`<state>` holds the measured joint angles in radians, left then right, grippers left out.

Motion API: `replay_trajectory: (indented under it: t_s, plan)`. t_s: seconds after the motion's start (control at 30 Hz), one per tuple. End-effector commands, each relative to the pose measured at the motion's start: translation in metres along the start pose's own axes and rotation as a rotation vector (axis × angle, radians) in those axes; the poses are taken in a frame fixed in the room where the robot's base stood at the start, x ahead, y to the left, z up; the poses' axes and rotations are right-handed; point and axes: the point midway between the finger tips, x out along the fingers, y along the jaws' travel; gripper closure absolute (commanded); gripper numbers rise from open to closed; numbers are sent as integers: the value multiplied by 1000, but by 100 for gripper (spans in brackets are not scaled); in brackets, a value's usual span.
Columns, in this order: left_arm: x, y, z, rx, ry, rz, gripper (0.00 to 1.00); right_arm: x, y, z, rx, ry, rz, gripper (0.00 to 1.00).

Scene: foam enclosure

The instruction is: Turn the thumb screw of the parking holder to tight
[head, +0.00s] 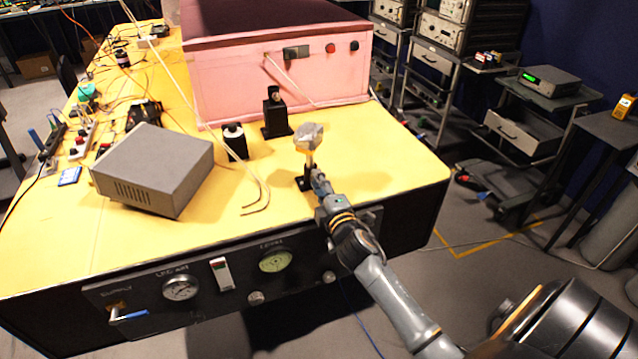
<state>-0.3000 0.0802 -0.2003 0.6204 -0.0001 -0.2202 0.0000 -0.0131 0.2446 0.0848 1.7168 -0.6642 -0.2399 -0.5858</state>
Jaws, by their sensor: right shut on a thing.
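A small dark holder (303,184) stands near the front edge of the yellow table, with a thin post rising from it. A pale grey, faceted piece (309,135) sits on top of the post. I take this holder to be the parking holder. My right gripper (317,178) reaches it from the front right, low against the base of the post. Its fingers are shut at the holder, where the thumb screw would be. The screw itself is hidden by the fingers and too small to make out. My left gripper is not in view.
A grey box (153,168) is further left, and a pink foam enclosure (240,83) stands at the back. The table's right corner is clear.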

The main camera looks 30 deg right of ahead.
Motion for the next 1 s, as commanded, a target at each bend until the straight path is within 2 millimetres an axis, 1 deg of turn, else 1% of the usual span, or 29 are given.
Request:
replay_trajectory:
  t_s: [0.3, 0.77, 0.8, 0.87, 0.9, 1.0]
  plan:
    - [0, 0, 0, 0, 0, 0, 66, 0, 0, 0, 88, -2, -1, 100]
    - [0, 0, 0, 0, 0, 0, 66, 0, -1, 0, 97, -1, -1, 100]
    - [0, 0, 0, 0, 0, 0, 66, 0, -1, 0, 97, -1, -1, 68]
    - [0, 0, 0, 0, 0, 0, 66, 0, -1, 0, 97, -1, -1, 55]
    - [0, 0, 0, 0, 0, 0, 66, 0, -1, 0, 97, -1, -1, 53]
    - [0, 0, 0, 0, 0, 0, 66, 0, -1, 0, 96, -1, -1, 53]
